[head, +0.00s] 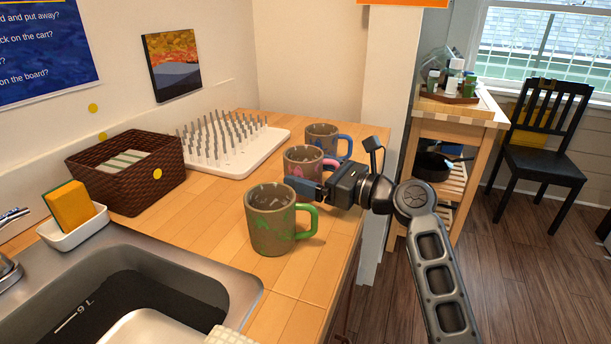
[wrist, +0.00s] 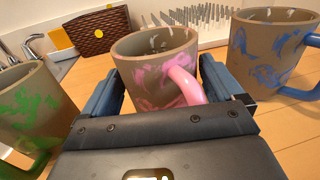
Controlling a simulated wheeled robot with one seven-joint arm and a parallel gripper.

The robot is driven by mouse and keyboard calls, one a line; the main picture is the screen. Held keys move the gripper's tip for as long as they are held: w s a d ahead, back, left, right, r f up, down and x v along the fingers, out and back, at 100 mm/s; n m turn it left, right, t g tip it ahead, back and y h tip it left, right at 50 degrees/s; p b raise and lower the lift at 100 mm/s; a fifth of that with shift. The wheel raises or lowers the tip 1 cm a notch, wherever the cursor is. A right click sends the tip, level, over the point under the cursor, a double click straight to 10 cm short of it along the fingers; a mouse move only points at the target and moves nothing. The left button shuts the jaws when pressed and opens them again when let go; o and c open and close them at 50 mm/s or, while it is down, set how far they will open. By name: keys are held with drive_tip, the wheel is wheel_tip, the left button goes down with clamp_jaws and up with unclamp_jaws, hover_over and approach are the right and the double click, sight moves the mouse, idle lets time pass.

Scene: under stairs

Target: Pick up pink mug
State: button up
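The pink mug (head: 303,161) is brown with pink patches and a pink handle. It stands upright on the wooden counter between two similar mugs. In the wrist view the pink mug (wrist: 155,68) is centred, with its handle toward the camera and to the right. My gripper (head: 305,188) reaches in from the right in the head view, low beside the mug. In the wrist view my gripper (wrist: 165,90) is open, with one blue finger on each side of the mug. I cannot tell whether either finger touches it. The mug's lower part is hidden behind the gripper.
A green-handled mug (head: 270,222) stands close in front, and a blue-handled mug (head: 323,139) close behind. A white peg drying rack (head: 262,146), a brown basket (head: 112,182) and a sink (head: 235,283) lie to the left. The counter's right edge is beneath my arm.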

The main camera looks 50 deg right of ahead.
sight(311, 153)
drive_tip(key=c, duration=0.9)
drive_tip(key=shift+r, duration=0.15)
drive_tip(key=shift+c, duration=0.2)
wheel_tip(311, 153, up, 4)
drive_tip(key=shift+p, duration=0.5)
drive_tip(key=s+d+r, duration=0.4)
drive_tip(key=d+r, duration=0.2)
drive_tip(key=d, duration=0.4)
drive_tip(key=shift+s+d+r, duration=0.3)
drive_tip(key=shift+s+r, duration=0.05)
drive_tip(key=shift+r, duration=0.05)
